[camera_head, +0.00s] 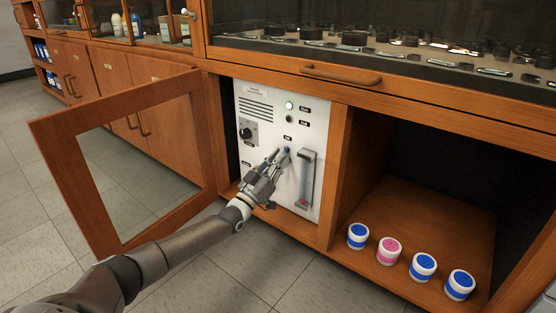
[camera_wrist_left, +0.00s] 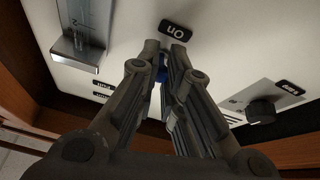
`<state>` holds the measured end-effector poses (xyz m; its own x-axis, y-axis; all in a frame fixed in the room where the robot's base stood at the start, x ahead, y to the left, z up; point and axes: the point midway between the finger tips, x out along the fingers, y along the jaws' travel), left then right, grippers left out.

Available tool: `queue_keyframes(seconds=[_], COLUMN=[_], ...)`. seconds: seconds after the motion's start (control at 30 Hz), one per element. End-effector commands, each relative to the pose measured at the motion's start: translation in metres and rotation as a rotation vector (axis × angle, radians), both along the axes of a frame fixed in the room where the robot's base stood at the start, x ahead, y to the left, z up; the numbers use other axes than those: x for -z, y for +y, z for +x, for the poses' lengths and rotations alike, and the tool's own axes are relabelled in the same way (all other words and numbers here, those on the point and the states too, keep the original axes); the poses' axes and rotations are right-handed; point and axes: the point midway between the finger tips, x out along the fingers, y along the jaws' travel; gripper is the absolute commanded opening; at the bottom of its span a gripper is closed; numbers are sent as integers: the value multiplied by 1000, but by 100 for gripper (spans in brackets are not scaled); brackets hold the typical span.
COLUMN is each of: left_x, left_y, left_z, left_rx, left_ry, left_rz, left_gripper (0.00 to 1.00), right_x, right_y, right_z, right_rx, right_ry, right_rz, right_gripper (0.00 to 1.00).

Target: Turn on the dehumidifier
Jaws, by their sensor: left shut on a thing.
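The dehumidifier (camera_head: 312,130) is a white panel in the open left bay of the wooden cabinet. A small blue-tipped switch (camera_head: 287,149) sits below a black label; the label (camera_wrist_left: 175,30) reads "ON" upside down in the left wrist view. My left gripper (camera_head: 280,154) is at the panel, its fingers closed around the blue switch (camera_wrist_left: 161,75), which is mostly hidden between them. A pale green-white lamp (camera_head: 289,105) shows above a darker one (camera_head: 289,118). My right gripper is not in view.
A black knob (camera_head: 248,131) is left of the switch and a clear flow meter (camera_head: 305,180) is right of it. The framed cabinet door (camera_head: 60,185) stands open at left. Several lidded jars, including a pink one (camera_head: 389,251), stand in the right bay.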

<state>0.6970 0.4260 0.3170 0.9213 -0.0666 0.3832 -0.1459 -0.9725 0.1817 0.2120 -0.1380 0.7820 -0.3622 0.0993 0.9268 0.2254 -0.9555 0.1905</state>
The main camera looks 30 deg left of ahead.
Motion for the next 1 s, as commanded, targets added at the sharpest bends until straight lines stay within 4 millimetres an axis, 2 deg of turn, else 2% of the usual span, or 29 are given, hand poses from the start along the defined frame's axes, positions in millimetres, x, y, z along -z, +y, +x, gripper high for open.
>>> queue_keyframes(seconds=[0.77, 0.8, 0.97, 1.0], left_x=[5, 5, 5, 5], left_y=[0, 0, 0, 0], left_z=[2, 2, 2, 2], left_rx=[-1, -1, -1, -1], left_ry=[-69, -69, -68, -69], left_rz=[-7, -7, -6, -7], left_gripper=[0, 12, 33, 34], right_x=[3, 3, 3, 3], right_y=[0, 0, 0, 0], right_z=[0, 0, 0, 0], right_rx=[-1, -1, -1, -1], right_ry=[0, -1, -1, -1], right_rz=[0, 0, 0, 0], right_gripper=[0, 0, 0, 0])
